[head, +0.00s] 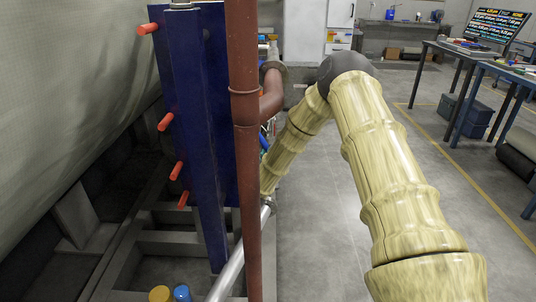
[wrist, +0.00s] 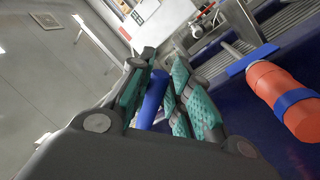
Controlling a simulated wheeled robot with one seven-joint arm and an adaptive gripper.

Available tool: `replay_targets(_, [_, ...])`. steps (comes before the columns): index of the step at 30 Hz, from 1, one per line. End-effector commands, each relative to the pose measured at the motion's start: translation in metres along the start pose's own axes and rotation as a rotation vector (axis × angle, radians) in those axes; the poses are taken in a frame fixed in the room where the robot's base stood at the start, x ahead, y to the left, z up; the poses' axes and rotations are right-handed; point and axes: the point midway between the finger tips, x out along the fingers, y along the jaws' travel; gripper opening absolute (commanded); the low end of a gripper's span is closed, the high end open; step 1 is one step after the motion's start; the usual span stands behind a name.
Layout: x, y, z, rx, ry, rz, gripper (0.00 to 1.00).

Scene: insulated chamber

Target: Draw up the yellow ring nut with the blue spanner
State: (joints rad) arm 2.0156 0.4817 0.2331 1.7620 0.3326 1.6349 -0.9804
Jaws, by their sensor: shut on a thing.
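My gripper (wrist: 158,72) is shut on a blue bar, which I take to be the handle of the blue spanner (wrist: 152,100). The bar runs between the teal finger pads in the wrist view. The spanner's head is not in sight. In the head view the rust-red pipe and the blue panel hide most of my gripper; a small blue patch (head: 263,140) shows just right of the pipe. I cannot make out a yellow ring nut in either view.
A rust-red vertical pipe (head: 243,130) stands before a blue panel (head: 195,110) with several orange pegs (head: 165,121). A yellow cap (head: 160,293) and a blue cap (head: 181,292) sit low. An orange cylinder (wrist: 268,85) lies right of my gripper. Open floor (head: 320,230) lies right.

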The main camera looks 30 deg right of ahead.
Motion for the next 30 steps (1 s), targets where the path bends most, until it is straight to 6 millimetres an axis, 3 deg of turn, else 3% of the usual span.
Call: replay_targets(30, [-0.029,0.008,0.0,0.0,-0.001,-0.001,0.0])
